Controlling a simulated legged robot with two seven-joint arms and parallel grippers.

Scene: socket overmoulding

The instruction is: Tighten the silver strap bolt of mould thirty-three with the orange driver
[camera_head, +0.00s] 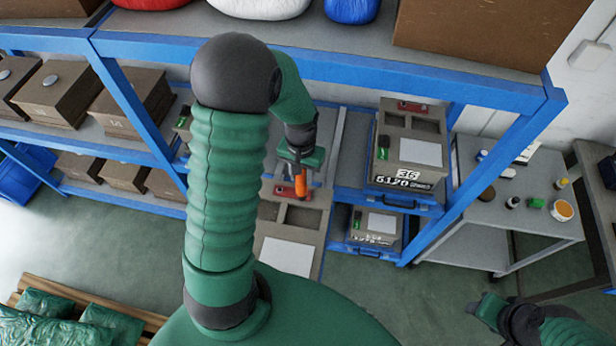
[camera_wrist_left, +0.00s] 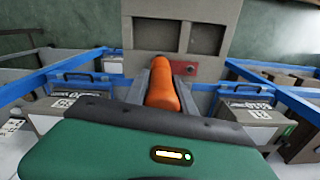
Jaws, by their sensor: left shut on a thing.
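My left gripper (camera_head: 300,168) is shut on the orange driver (camera_head: 300,184), which points down at a grey-brown mould (camera_head: 318,222) with recesses and a white label. In the left wrist view the driver (camera_wrist_left: 162,84) lies between the two grey fingers, in front of the mould's recessed face (camera_wrist_left: 160,37). A red strap piece (camera_wrist_left: 184,68) shows beside the driver's far end. The driver's tip and the silver bolt are hidden, so contact cannot be told. The number of this mould is not readable. My right gripper (camera_head: 508,318) is low at the right, its jaws unclear.
A mould with a large printed label (camera_head: 405,165) stands on the blue rack to the right, with another mould (camera_head: 375,228) below it. More moulds (camera_head: 130,105) fill the left shelves. A grey side table (camera_head: 500,205) holds small bottles and an orange tub (camera_head: 563,210).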

